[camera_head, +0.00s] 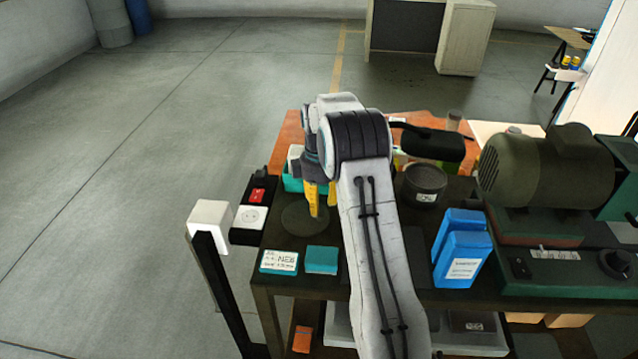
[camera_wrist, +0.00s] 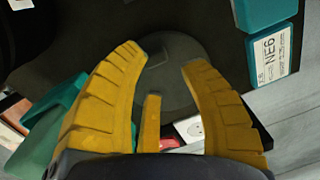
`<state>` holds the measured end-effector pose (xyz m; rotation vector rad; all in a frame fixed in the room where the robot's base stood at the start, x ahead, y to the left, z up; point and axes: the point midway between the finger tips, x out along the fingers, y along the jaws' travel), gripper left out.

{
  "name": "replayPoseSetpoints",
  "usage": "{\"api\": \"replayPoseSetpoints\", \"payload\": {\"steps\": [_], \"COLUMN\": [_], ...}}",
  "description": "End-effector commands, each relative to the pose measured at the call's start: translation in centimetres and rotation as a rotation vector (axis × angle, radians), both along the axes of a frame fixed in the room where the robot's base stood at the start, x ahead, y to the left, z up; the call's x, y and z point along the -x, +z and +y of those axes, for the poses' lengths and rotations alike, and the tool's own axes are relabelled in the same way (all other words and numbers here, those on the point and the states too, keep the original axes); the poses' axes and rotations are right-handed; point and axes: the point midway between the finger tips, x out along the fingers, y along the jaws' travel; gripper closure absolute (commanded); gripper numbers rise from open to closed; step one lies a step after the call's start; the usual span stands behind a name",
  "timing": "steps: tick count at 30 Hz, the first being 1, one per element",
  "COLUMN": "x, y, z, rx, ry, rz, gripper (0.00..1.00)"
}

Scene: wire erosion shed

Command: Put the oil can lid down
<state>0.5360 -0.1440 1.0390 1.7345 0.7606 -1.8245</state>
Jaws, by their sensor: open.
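The lid, a dark flat round disc (camera_head: 303,221), lies on the dark bench top at its left side. In the wrist view the disc (camera_wrist: 170,85) shows between and beyond the yellow fingers. My gripper (camera_head: 321,203) points down over the disc. In the wrist view my gripper (camera_wrist: 160,60) is open with nothing held between its fingers. I cannot tell whether the fingertips touch the disc. A dark round can (camera_head: 423,182) with a white label stands to the right, behind my arm.
Teal boxes (camera_head: 321,260) lie near the front edge. A socket block (camera_head: 252,217) with a red switch is left of the disc. Blue boxes (camera_head: 463,250) and a green motor machine (camera_head: 540,170) stand to the right. Bare bench top shows around the disc.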

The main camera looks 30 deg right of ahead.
Motion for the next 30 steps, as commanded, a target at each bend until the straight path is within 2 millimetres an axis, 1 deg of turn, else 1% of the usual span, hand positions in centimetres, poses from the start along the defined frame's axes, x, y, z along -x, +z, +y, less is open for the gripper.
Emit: {"api": "replayPoseSetpoints", "payload": {"steps": [2, 5, 10, 15, 21, 23, 26, 30], "x": [-0.2, -0.3, -0.4, -0.5, -0.4, -0.2, 0.5, 2.5], "y": [1.6, 2.5, 4.8, 6.3, 7.4, 7.9, 9.2, 11.7], "z": [0.0, -0.1, -0.1, -0.1, 0.0, 0.2, 1.0, 2.9], "rx": [0.001, 0.001, 0.001, 0.0, 0.002, 0.003, 0.009, 0.022], "ry": [0.0, 0.0, 0.0, 0.0, -0.003, -0.009, -0.035, -0.103], "rz": [-0.006, -0.006, -0.004, -0.001, -0.003, -0.008, -0.023, -0.062], "gripper": [0.61, 0.61, 0.61, 0.61, 0.61, 0.61, 0.61, 0.61]}}
